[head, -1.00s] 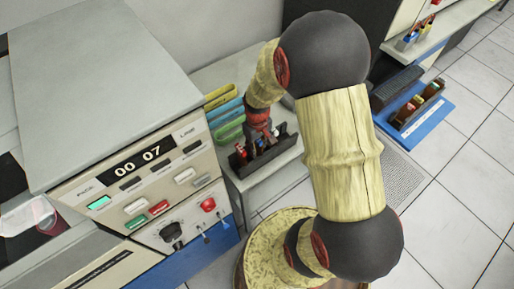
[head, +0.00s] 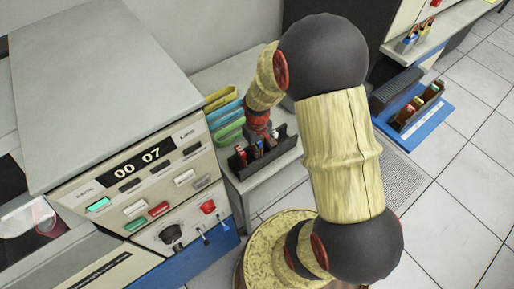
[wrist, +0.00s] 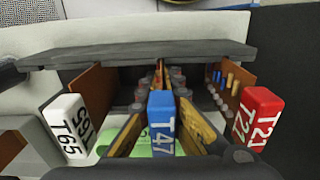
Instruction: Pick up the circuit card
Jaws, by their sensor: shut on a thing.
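A dark card rack (head: 285,146) stands on a grey shelf beside the console, with several cards upright in it. In the wrist view, a card with a blue end marked T47 (wrist: 161,122) is in the middle of the rack (wrist: 140,56). A white-ended card marked T65 (wrist: 70,126) is to its left and a red-ended card marked T21 (wrist: 258,118) to its right. My gripper (wrist: 160,112) has a finger on each side of the T47 card and is shut on it. In the head view my gripper (head: 258,137) is down at the rack, its fingertips partly hidden.
Yellow, blue and green trays (head: 226,112) stand just behind the rack. A console (head: 140,180) with buttons and a display reading 00 07 is to the left. Another card rack on a blue base (head: 414,112) is at the right. Tiled floor is open at the right.

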